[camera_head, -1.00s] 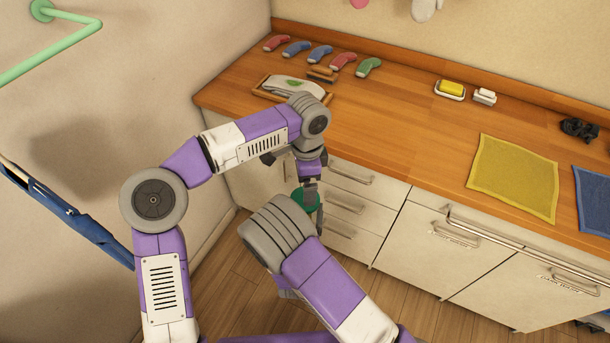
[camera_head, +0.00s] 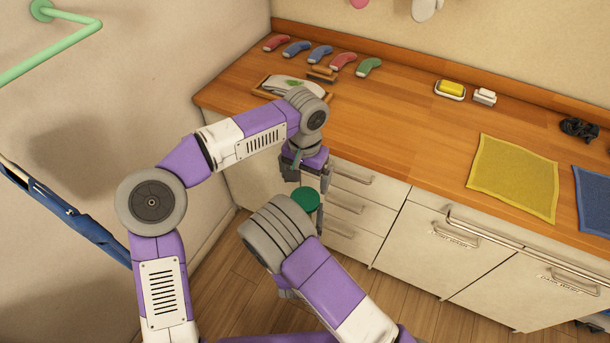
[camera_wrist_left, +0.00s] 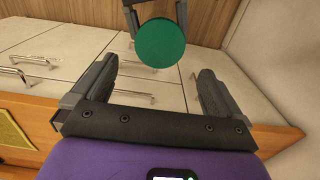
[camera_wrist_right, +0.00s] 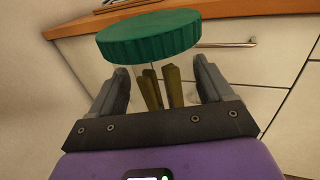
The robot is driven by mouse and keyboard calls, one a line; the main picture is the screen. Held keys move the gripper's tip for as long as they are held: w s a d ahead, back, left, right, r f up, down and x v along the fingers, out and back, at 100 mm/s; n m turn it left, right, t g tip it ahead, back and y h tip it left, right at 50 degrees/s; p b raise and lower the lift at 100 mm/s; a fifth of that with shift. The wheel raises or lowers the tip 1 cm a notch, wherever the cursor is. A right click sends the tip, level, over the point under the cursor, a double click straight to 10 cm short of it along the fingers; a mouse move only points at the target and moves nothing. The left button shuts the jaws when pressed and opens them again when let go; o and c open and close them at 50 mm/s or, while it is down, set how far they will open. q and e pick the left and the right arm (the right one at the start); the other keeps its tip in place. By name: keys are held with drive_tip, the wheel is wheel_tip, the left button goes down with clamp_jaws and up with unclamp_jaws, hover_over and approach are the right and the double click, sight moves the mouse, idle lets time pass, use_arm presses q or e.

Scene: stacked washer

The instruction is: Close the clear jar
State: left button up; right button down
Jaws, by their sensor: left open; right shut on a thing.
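The clear jar (camera_wrist_right: 150,88) holds several brown sticks and stands between the fingers of my right gripper (camera_wrist_right: 162,82), which is shut on it. A green ribbed lid (camera_wrist_right: 150,38) sits on top of the jar; I cannot tell how tightly. In the head view the lid (camera_head: 306,199) shows as a green disc, with the jar body mostly hidden behind my right arm. My left gripper (camera_head: 308,178) is open and empty above the lid. In the left wrist view the lid (camera_wrist_left: 161,43) is beyond the open left fingers, apart from them.
The wooden counter (camera_head: 400,120) runs behind, with drawers (camera_head: 350,205) just beyond the grippers. A tray (camera_head: 292,90) with a cloth is near the counter's left end. A yellow cloth (camera_head: 513,178) lies at right.

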sight(305, 198)
use_arm(q)
drive_tip(key=shift+f, duration=4)
drive_tip(key=c, duration=1)
drive_tip(key=m, duration=0.5)
drive_tip(key=o, duration=1)
